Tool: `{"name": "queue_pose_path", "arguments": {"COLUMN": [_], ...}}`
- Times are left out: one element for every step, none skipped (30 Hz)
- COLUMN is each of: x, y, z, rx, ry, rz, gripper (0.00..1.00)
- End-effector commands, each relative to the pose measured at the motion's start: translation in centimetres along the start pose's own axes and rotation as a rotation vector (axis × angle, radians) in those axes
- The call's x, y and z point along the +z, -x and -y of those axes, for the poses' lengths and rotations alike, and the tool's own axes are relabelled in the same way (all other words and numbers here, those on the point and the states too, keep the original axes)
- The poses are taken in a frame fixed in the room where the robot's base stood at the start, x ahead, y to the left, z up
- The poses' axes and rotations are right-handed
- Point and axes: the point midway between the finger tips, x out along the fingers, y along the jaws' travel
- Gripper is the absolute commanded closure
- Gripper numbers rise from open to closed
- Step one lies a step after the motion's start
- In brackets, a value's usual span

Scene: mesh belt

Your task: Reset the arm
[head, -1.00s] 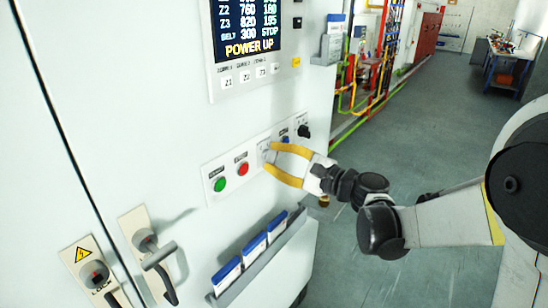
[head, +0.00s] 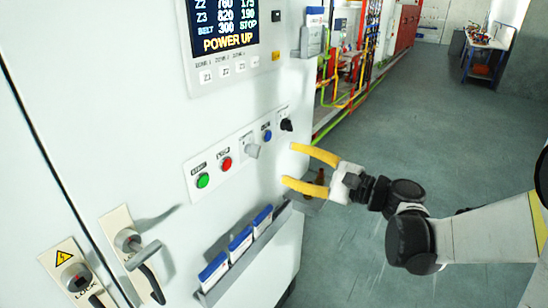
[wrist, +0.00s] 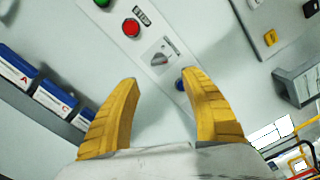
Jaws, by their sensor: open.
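My gripper (head: 305,171) has yellow fingers and is open and empty. In the head view it is in front of the white control cabinet (head: 95,60), to the right of and below the button strip, apart from it. The wrist view shows the two fingers (wrist: 160,112) spread wide. Beyond them is a grey rotary knob (wrist: 158,59), which also shows in the head view (head: 252,149). A blue button (wrist: 180,85) is partly hidden by the right finger.
A green button (head: 203,180), a red button (head: 226,163) and a black knob (head: 286,125) are on the strip. The display (head: 226,25) reads POWER UP. A rack (head: 250,255) of blue-and-white binders juts out below. Lever handles (head: 145,260) are at lower left. Open floor (head: 420,130) lies right.

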Motion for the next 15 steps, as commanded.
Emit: {"name": "queue_pose_path", "arguments": {"x": [-0.05, -0.03, -0.03, -0.03, -0.02, -0.01, 0.01, 0.01, 0.02, 0.02, 0.02, 0.02, 0.02, 0.04, 0.13], "y": [0.62, 0.86, 1.12, 1.27, 1.38, 1.47, 1.49, 1.5, 1.49, 1.48, 1.48, 1.47, 1.47, 1.46, 1.43], "z": [0.04, 0.02, 0.02, 0.02, 0.02, 0.01, 0.0, 0.0, 0.0, 0.0, -0.01, -0.01, -0.01, -0.04, -0.19], "rx": [-0.001, -0.001, -0.001, -0.001, -0.001, 0.0, 0.0, 0.0, 0.0, 0.0, 0.0, 0.0, 0.0, 0.002, 0.009], "ry": [0.0, 0.0, 0.0, 0.0, 0.0, 0.0, 0.0, 0.0, 0.0, 0.0, 0.0, 0.0, 0.0, 0.001, 0.007], "rz": [-0.001, -0.001, -0.001, -0.001, -0.001, 0.0, 0.0, 0.0, 0.001, 0.001, 0.001, 0.001, 0.001, 0.0, -0.004], "gripper": [0.46, 0.46, 0.46, 0.46, 0.46, 0.46, 0.46, 0.46, 0.46, 0.46, 0.46, 0.46, 0.46, 0.46, 0.46]}}
